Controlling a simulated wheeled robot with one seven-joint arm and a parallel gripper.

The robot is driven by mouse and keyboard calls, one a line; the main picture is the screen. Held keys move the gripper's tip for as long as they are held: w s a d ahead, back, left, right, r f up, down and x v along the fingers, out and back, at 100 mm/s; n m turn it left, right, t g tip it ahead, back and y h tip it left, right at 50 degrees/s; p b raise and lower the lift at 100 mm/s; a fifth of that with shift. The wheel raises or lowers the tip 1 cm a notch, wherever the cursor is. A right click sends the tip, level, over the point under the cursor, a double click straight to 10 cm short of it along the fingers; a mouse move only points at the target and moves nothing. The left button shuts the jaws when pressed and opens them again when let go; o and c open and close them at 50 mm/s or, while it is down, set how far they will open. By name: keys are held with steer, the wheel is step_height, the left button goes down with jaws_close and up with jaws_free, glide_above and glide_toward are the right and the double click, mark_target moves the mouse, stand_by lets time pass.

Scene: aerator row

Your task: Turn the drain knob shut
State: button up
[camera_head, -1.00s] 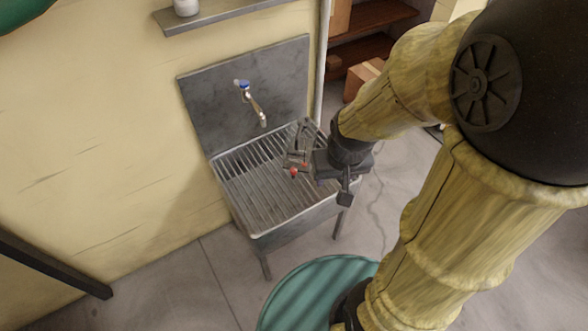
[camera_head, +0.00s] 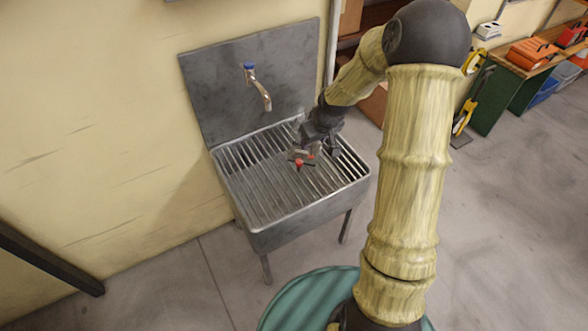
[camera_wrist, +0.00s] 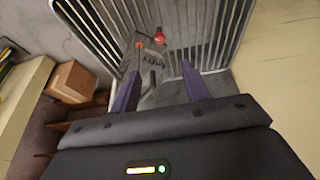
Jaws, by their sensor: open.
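A small grey fitting with dark lettering (camera_wrist: 152,62) sits on the slatted sink grate. It carries a round red knob (camera_wrist: 162,38) and a second red-tipped lever (camera_wrist: 139,44); I cannot tell for sure which is the drain knob. In the head view the red knob (camera_head: 299,163) shows just below and left of my gripper (camera_head: 314,148). In the wrist view my gripper (camera_wrist: 160,78) is open, its two purple fingers on either side of the fitting's near part. The red knob lies beyond the fingertips. Whether the fingers touch the fitting is unclear.
The steel sink (camera_head: 310,210) stands on legs against the yellow wall. A blue-topped tap (camera_head: 260,85) hangs over the grate, left of my gripper. Cardboard boxes (camera_wrist: 72,82) are nearby.

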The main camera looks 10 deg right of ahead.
steer(key=shift+w+f, duration=0.8)
steer(key=shift+f, duration=0.05)
steer(key=shift+d+f, duration=0.1)
glide_toward(300, 162)
steer(key=x, duration=0.8)
steer(key=shift+f+b, duration=0.1)
steer(key=shift+b, duration=0.2)
